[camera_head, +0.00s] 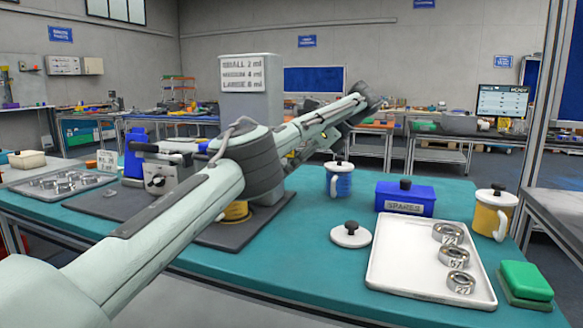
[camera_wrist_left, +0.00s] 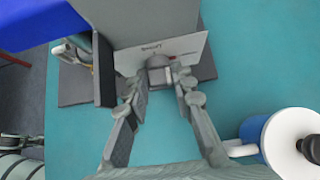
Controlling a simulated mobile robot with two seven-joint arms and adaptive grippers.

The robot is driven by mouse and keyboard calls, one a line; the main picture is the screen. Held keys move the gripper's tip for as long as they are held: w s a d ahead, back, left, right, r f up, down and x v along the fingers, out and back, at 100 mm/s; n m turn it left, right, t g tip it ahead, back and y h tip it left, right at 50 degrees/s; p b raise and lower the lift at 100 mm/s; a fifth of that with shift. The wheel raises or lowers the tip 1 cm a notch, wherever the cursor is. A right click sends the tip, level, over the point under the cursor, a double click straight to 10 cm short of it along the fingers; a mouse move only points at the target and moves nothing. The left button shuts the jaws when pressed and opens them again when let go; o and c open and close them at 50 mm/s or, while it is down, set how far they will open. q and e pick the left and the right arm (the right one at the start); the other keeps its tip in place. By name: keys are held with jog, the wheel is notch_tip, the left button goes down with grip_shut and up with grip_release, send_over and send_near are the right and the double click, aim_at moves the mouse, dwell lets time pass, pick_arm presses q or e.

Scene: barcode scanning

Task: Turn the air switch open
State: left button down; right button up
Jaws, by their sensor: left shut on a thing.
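In the left wrist view a grey knob (camera_wrist_left: 158,73), which looks like the air switch, stands at a pale panel (camera_wrist_left: 192,48) with small dark lettering. My left gripper (camera_wrist_left: 160,82) has its two fingertips on either side of the knob and is shut on it. How far the knob is turned cannot be read. In the head view my left arm crosses in front of a tall grey machine (camera_head: 250,72) with a size label. The fingertips and knob cannot be made out there. My right gripper is not in view.
A blue lidded mug (camera_head: 338,182) stands close to my gripper, at the lower right of the wrist view (camera_wrist_left: 290,140). A blue box (camera_head: 405,198), white tray (camera_head: 385,265) with rings, yellow mug (camera_head: 491,218) and green block (camera_head: 526,281) lie to the right.

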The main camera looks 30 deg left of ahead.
pick_arm(q)
jog(key=shift+f, duration=0.1)
dwell(0.4)
jog(key=c, duration=1.3)
grip_release()
jog(key=shift+d, duration=0.1)
